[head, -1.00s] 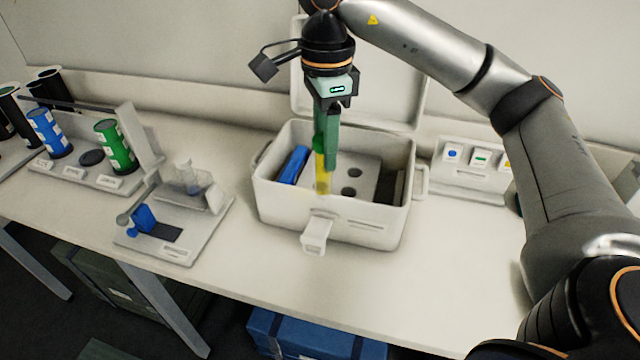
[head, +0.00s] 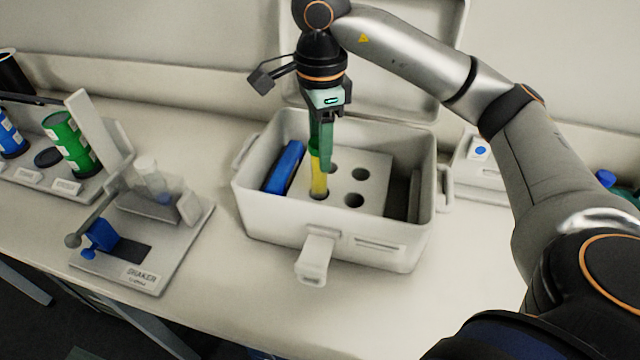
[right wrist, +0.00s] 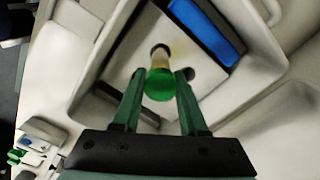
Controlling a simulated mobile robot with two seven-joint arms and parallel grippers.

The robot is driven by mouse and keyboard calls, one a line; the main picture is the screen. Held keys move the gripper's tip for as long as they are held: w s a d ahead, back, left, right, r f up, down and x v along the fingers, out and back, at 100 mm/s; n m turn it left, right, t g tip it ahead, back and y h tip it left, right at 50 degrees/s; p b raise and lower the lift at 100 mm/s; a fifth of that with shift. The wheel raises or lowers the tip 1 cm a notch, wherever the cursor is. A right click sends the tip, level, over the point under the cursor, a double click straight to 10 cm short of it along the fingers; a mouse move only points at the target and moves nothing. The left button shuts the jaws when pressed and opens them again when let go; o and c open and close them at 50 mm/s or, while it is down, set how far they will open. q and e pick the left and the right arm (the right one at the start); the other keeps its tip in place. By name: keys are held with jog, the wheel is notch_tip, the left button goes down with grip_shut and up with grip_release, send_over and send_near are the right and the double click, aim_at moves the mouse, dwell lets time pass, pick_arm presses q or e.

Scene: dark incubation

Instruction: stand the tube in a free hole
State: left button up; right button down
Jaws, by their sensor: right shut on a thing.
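The tube (head: 319,181) has yellow contents and a green cap, which shows in the right wrist view (right wrist: 160,85). My right gripper (head: 320,152) is shut on it near the cap and holds it about upright. The tube's lower end is at the front-left hole of the white rack (head: 376,184) inside the box; I cannot tell how far it is in. Other rack holes, such as the front-right hole (head: 354,200) and back-right hole (head: 360,174), look empty. My left gripper is not in view.
The open white box (head: 270,220) has its lid raised behind and a latch (head: 315,260) in front. A blue block (head: 284,166) lies left of the rack inside. A shaker (head: 140,240) stands left of the box. The bench front right of the box is clear.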

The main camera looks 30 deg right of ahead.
aim_at(321, 175)
jog(key=shift+f, duration=3.05)
jog(key=shift+f, duration=0.1)
jog(key=c, duration=0.9)
grip_release()
jog(key=shift+f, duration=0.1)
jog(key=o, duration=0.5)
jog(key=shift+c, duration=0.2)
